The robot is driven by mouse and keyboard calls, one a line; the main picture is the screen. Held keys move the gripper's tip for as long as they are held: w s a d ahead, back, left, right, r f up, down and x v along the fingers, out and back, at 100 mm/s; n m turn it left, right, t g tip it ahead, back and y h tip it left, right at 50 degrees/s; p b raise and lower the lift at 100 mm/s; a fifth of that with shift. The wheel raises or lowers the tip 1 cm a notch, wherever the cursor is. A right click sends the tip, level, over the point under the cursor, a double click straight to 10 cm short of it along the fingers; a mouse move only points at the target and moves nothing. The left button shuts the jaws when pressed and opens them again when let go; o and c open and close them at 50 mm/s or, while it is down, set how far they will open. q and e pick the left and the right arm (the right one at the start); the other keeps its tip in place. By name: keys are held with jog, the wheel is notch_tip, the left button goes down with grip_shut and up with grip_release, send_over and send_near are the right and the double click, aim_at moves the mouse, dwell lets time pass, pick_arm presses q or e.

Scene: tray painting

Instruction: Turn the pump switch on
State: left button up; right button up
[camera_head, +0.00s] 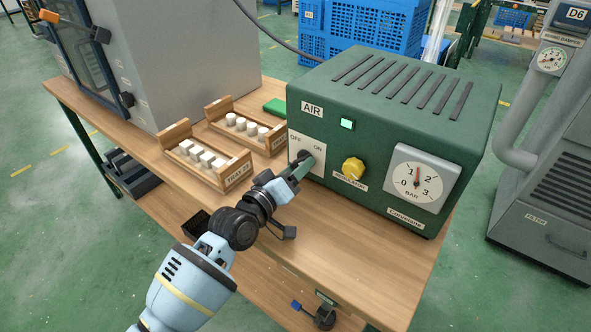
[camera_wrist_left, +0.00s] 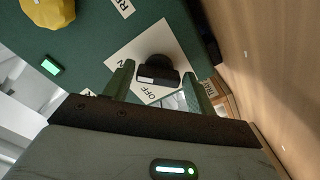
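The pump switch is a black knob (camera_head: 303,158) on a white plate (camera_head: 311,143) marked OFF and ON, on the front of a green box labelled AIR (camera_head: 378,100). My left gripper (camera_head: 298,170) is at the plate and partly hides the knob. In the left wrist view, the black knob (camera_wrist_left: 158,70) sits between and just ahead of the two spread fingers (camera_wrist_left: 160,88), with gaps on both sides. The knob carries a white mark; its exact setting is hard to tell. A small lamp (camera_head: 347,124) glows green. My right gripper is not in view.
A yellow regulator knob (camera_head: 353,168) and a gauge (camera_head: 422,181), needle near upright, are right of the switch. Two wooden trays (camera_head: 238,172) (camera_head: 277,143) of white pieces stand left. A grey cabinet (camera_head: 190,60) stands behind them. The wooden tabletop (camera_head: 345,225) before the box is clear.

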pick_arm(q)
jog(key=shift+o, duration=1.4)
jog(key=shift+p+v, duration=0.3)
jog(key=shift+v, duration=3.6)
